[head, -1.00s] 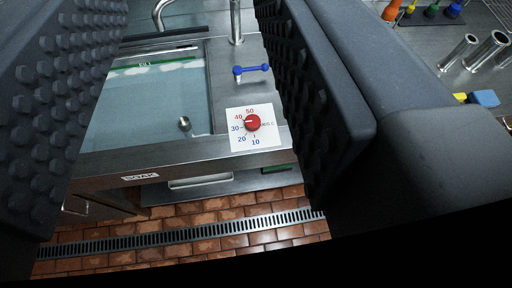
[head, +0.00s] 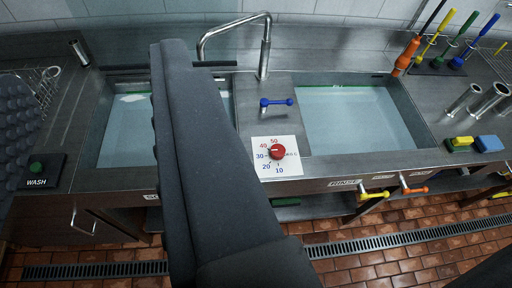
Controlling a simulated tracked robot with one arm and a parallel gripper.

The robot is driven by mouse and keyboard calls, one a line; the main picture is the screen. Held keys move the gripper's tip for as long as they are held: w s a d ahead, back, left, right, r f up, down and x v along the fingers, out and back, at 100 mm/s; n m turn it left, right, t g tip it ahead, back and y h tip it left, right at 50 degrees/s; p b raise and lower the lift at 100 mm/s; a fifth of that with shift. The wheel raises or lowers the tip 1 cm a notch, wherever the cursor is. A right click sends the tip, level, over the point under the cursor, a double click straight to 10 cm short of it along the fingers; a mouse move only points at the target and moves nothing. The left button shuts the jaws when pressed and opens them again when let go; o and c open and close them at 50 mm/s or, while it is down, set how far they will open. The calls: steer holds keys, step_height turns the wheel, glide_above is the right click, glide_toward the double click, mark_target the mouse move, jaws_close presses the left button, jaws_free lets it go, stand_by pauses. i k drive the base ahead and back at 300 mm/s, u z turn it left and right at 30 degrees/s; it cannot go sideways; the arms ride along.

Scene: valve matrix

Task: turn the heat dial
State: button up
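The red heat dial (head: 277,152) sits on a white plate (head: 262,170) with numbers from 10 to 50, on the steel counter between two water basins. Its pale pointer mark appears to face left, around 30 to 40; the exact reading is too small to tell. My gripper (head: 95,130) is open and empty. One dark finger stands large at the picture's middle, just left of the dial and nearer the camera. The other shows its studded pad at the left edge. The dial lies outside the gap between the fingers in this view, and nothing touches it visibly.
A blue tap handle (head: 276,102) and a curved faucet (head: 264,50) stand behind the dial. A yellow lever (head: 375,194) and an orange lever (head: 414,189) stick out from the front. Brushes (head: 458,55) and sponges (head: 475,144) are at right. A green WASH button (head: 36,167) is at left.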

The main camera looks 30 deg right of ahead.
mark_target(277, 151)
steer(key=u, duration=0.05)
steer(key=i, duration=1)
steer(key=z, duration=0.05)
